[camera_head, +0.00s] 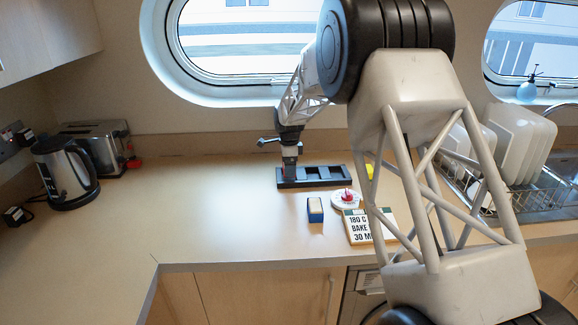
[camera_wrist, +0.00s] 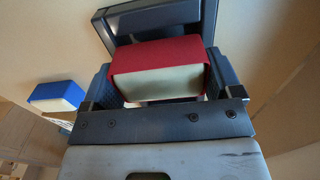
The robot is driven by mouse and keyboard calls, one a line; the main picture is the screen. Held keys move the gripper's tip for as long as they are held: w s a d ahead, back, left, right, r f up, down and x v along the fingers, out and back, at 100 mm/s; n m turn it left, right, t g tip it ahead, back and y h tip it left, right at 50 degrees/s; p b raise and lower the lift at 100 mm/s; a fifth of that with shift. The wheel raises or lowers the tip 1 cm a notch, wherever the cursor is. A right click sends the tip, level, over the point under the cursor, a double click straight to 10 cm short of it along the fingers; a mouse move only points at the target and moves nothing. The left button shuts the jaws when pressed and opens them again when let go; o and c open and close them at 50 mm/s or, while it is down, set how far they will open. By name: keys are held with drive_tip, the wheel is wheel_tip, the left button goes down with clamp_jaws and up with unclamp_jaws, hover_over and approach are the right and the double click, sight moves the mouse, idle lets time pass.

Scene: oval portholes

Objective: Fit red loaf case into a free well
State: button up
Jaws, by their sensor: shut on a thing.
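The red loaf case (camera_wrist: 160,60), red with a cream face, sits between the two fingers of my gripper (camera_wrist: 158,88) in the wrist view. My gripper is shut on it. In the head view my gripper (camera_head: 290,168) is upright at the left end of the dark tray with wells (camera_head: 313,183), and the red case cannot be made out there. In the wrist view the tray (camera_wrist: 150,14) shows just beyond the case, with part of a well opening. Whether the case is above the well or partly inside it, I cannot tell. The tray's wells to the right look empty.
A blue case (camera_head: 315,210) with a pale top stands in front of the tray. A white round dish with a red item (camera_head: 346,198) and a recipe sign (camera_head: 360,228) are to its right. A kettle (camera_head: 66,172) and toaster (camera_head: 97,145) stand far left.

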drive_tip(key=shift+f, duration=0.9)
idle(1.4)
drive_tip(key=shift+r, duration=0.95)
idle(1.0)
drive_tip(key=shift+f, duration=0.95)
idle(1.5)
drive_tip(key=shift+r, duration=0.6)
idle(0.5)
